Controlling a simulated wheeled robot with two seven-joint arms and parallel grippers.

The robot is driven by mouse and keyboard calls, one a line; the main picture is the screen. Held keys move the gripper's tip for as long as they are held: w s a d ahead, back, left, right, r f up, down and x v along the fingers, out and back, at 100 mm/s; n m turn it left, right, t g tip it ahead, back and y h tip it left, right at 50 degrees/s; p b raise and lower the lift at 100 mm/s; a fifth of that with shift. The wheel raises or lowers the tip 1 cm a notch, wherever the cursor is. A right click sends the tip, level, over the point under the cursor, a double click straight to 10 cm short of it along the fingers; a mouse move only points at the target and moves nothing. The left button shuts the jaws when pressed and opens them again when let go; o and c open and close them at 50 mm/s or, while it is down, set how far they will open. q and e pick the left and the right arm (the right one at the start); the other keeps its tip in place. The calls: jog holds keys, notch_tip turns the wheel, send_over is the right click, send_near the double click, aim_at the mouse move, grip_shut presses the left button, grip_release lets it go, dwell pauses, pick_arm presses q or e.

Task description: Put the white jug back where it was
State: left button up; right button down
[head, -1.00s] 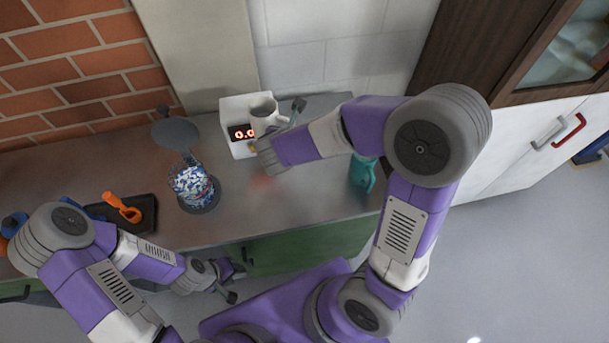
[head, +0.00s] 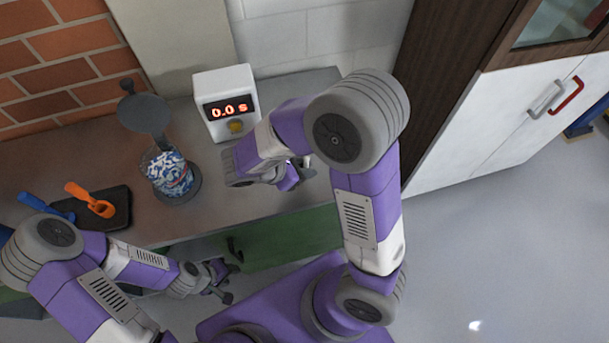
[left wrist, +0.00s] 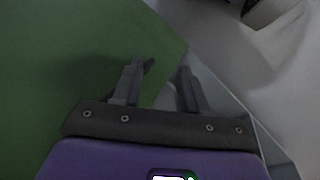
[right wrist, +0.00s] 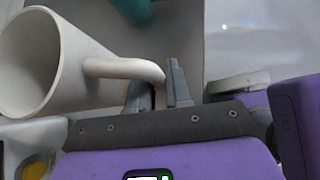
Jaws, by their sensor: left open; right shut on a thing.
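The white jug (right wrist: 65,70) shows large in the right wrist view, tilted in the picture with its mouth to the left. My right gripper (right wrist: 160,90) is shut on its handle. In the head view my right arm hides most or all of the jug and gripper. My left gripper (head: 222,281) is open and empty, low in front of the counter. The left wrist view shows its two fingers (left wrist: 160,85) apart, with nothing between them.
A white box (head: 222,100) with a red "0.0 s" display and yellow button stands at the counter's back. A teal object (right wrist: 132,8) is partly visible.

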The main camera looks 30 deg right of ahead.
jog(key=shift+f+b, duration=0.55)
jog(key=shift+f, duration=1.15)
jog(key=shift+f, duration=0.15)
jog(key=c, duration=1.1)
grip_release()
jog(key=shift+o, duration=0.2)
jog(key=shift+r, duration=0.3)
jog(key=p+v, duration=0.3)
jog(key=v, duration=0.8)
jog(key=shift+a+r, duration=0.15)
jog(key=shift+a, duration=0.2)
